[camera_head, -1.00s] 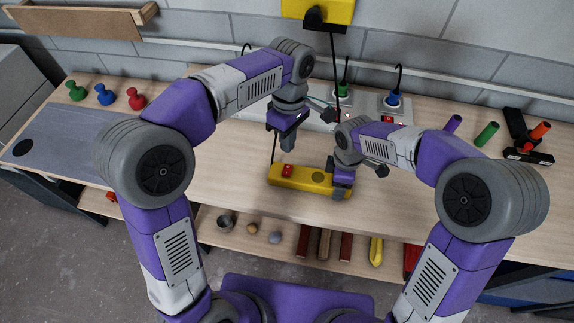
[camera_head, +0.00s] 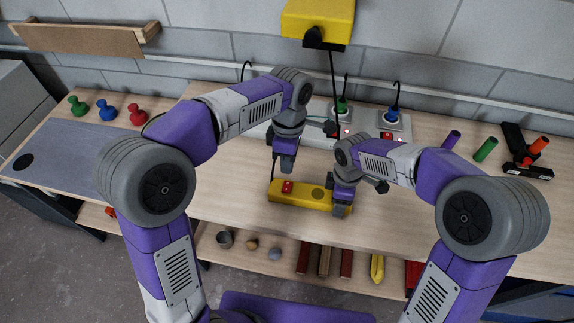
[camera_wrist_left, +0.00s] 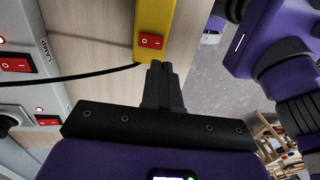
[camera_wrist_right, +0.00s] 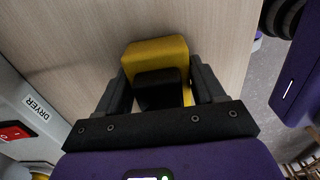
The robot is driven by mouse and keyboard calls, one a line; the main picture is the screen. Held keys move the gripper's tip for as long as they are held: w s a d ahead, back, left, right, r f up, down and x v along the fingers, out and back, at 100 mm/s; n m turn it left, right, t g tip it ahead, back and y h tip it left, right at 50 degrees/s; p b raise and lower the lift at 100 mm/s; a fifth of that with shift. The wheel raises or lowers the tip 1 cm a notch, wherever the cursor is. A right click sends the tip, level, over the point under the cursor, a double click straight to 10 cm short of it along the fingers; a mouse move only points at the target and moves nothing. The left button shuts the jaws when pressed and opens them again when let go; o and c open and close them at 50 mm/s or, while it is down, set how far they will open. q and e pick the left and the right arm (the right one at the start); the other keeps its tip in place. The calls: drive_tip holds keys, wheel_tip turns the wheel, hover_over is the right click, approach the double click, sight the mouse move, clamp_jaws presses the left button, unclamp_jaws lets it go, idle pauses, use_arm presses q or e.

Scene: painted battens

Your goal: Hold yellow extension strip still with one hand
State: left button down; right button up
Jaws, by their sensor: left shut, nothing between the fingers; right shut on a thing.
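The yellow extension strip (camera_head: 300,194) lies on the bench top, with a red rocker switch (camera_head: 287,187) near its left end and a dark round socket (camera_head: 318,193) further right. My right gripper (camera_head: 341,208) is shut on the strip's right end; the right wrist view shows its fingers (camera_wrist_right: 165,90) on both sides of the yellow end, around a black part. My left gripper (camera_head: 286,168) is shut and empty, just above and behind the strip's switch end. In the left wrist view the closed fingertips (camera_wrist_left: 160,68) are close to the red switch (camera_wrist_left: 151,41).
Behind the arms, a white panel (camera_head: 262,131) carries switches and plugged-in green and blue plugs. A black cable hangs from the yellow wall box (camera_head: 318,22). Colored pegs stand left; purple and green cylinders lie right. A lower shelf holds several blocks.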

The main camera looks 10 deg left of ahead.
sight(286, 190)
use_arm(q)
drive_tip(key=f, duration=0.5)
drive_tip(key=s+f, duration=0.1)
drive_tip(key=f, duration=0.2)
drive_tip(key=shift+f, duration=0.15)
idle(0.4)
drive_tip(key=shift+w+r, duration=0.25)
drive_tip(key=shift+w, duration=0.5)
drive_tip(key=shift+r, duration=0.1)
wheel_tip(286, 190, up, 10)
drive_tip(key=s, duration=0.1)
drive_tip(key=shift+s, duration=0.15)
